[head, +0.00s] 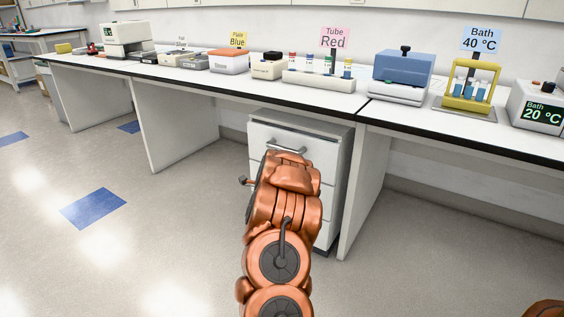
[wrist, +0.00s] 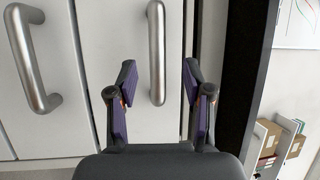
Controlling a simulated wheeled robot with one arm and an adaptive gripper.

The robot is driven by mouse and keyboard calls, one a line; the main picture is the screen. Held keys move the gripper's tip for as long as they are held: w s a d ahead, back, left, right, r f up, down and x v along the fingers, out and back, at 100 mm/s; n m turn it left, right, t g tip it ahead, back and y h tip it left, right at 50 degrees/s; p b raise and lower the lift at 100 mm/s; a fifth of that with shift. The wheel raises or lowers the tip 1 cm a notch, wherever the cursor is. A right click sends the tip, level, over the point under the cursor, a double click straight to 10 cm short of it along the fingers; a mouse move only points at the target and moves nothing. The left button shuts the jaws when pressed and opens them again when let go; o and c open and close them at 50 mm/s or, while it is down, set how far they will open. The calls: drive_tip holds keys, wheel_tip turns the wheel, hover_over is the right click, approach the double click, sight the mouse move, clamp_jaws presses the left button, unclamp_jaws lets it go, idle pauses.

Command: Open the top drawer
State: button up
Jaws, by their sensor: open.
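The top drawer (head: 268,133) is the uppermost white front of a cabinet under the bench, and it looks closed. Its grey bar handle (head: 286,148) shows just above my arm in the head view. In the wrist view, turned sideways, the drawer front (wrist: 105,35) carries the metal handle (wrist: 157,30). My gripper (wrist: 159,75) is open, with one finger on each side of the handle in the picture. I see no contact, and the depth between fingers and handle is unclear. In the head view my arm hides the fingers and part of the cabinet.
A lower drawer's handle (wrist: 35,60) is at the left in the wrist view. The bench's dark edge (wrist: 255,80) runs at the right. Bench panels (head: 175,125) stand beside the cabinet. The floor (head: 170,250) left of my arm is clear. Lab devices stand on the bench.

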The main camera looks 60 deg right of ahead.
drive_tip(key=shift+m+h, duration=0.3)
drive_tip(key=shift+h, duration=0.1)
drive_tip(key=shift+s+d+f+b+x, duration=0.15)
drive_tip(key=shift+b+x, duration=0.3)
drive_tip(key=shift+x, duration=0.9)
drive_tip(key=shift+s+d+f+b+x, duration=0.1)
drive_tip(key=shift+s+b+x, duration=0.3)
drive_tip(key=shift+x, duration=0.95)
drive_tip(key=shift+s+d+f+b+x, duration=0.15)
drive_tip(key=shift+b+x, duration=0.4)
drive_tip(key=shift+x, duration=0.75)
drive_tip(key=shift+r, duration=0.1)
clamp_jaws()
